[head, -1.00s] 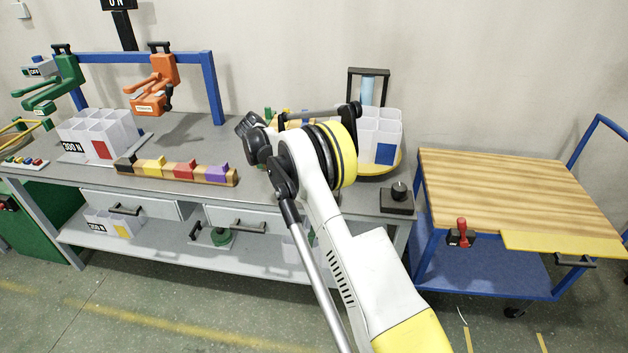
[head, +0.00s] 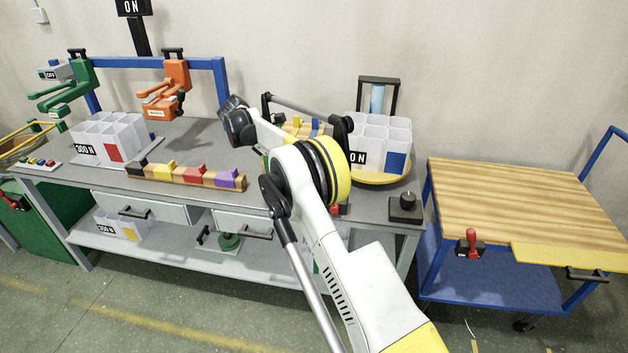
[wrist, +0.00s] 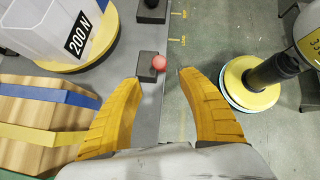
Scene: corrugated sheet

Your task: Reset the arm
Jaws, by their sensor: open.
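My arm (head: 370,290) rises from the bottom of the head view, bends at a yellow and black banded joint and reaches over the workbench. In the head view its end is hidden behind its own links. In the wrist view my gripper (wrist: 162,82) has two yellow fingers spread apart with nothing between them. Beyond the fingertips, a small red ball-topped control on a dark block (wrist: 147,68) sits near the bench edge. The fingers look apart from it, though the depth is hard to judge.
White bins on a yellow round base (head: 385,179) stand beside the arm; a wooden block with blue and yellow strips (wrist: 40,112) is left of the fingers. The bench (head: 200,130) holds coloured blocks (head: 188,174) and clamps. A wood-topped cart (head: 510,200) stands right.

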